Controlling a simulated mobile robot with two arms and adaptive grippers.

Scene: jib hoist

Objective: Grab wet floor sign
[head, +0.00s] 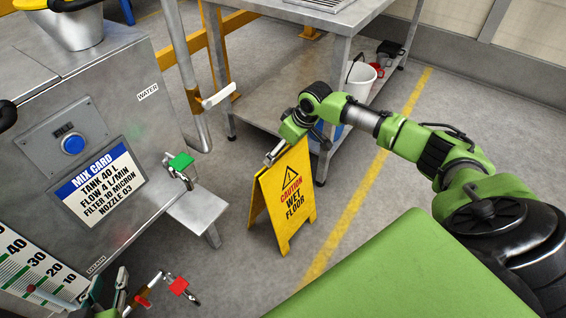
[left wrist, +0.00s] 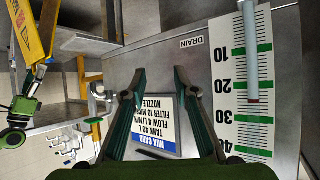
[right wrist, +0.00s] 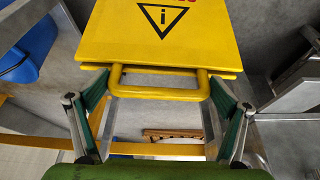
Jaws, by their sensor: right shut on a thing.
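The yellow wet floor sign (head: 285,203) stands upright on the grey floor, its panels spread at the bottom and its printed face towards the head camera. My right gripper (head: 275,155) is at its top edge. In the right wrist view, the fingers of my right gripper (right wrist: 161,88) are shut on the two sides of the sign's yellow handle (right wrist: 160,94). The sign's printed triangle (right wrist: 163,17) shows beyond it. My left gripper (left wrist: 160,72) is open and empty in front of the steel tank cabinet; in the head view it is partly cut off at the bottom.
A steel table (head: 290,18) stands behind the sign, with a white bucket (head: 361,80) on its lower shelf. The steel cabinet (head: 140,130) with a green-handled valve (head: 181,161) and a red-handled valve (head: 178,286) is at left. Floor right of the yellow line (head: 350,213) is clear.

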